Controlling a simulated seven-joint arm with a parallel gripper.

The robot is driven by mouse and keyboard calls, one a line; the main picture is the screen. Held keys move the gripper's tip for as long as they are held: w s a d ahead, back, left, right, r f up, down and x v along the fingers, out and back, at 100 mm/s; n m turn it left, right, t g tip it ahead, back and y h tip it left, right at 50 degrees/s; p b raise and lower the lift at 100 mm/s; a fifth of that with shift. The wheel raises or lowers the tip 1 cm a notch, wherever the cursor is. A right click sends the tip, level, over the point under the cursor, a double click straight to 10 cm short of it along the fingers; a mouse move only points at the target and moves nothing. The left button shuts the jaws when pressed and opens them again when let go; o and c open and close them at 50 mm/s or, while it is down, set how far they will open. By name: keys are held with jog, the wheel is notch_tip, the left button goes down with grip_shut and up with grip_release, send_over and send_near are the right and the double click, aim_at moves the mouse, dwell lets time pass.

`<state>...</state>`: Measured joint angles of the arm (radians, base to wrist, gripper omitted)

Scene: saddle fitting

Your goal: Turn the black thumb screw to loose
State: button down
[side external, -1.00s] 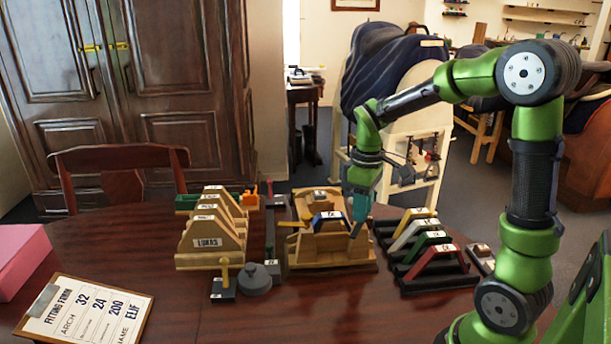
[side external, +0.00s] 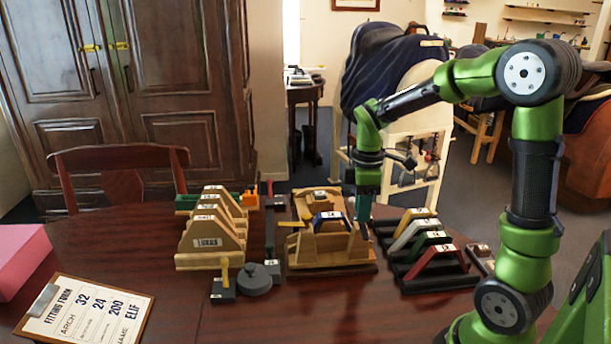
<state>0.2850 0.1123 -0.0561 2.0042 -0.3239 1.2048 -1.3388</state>
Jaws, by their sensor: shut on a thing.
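A wooden fixture (side external: 330,260) stands on the dark table near the middle, with a blue-topped arch piece (side external: 328,217) in it. My gripper (side external: 362,230) points down at the fixture's right end. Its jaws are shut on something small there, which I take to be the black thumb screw. The screw itself is hidden by the fingers and too small to make out, so its turn position cannot be read.
Arches in yellow, white, green and red (side external: 436,258) stand on black bases right of the fixture. Wooden forms (side external: 207,245) stand left. A grey round weight (side external: 254,280) and a clipboard form (side external: 86,312) lie in front. The front middle of the table (side external: 330,310) is clear.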

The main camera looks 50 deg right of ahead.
jog(key=shift+r, duration=0.1)
jog(key=c, duration=0.9)
grip_release()
notch_tip(320, 180, up, 17)
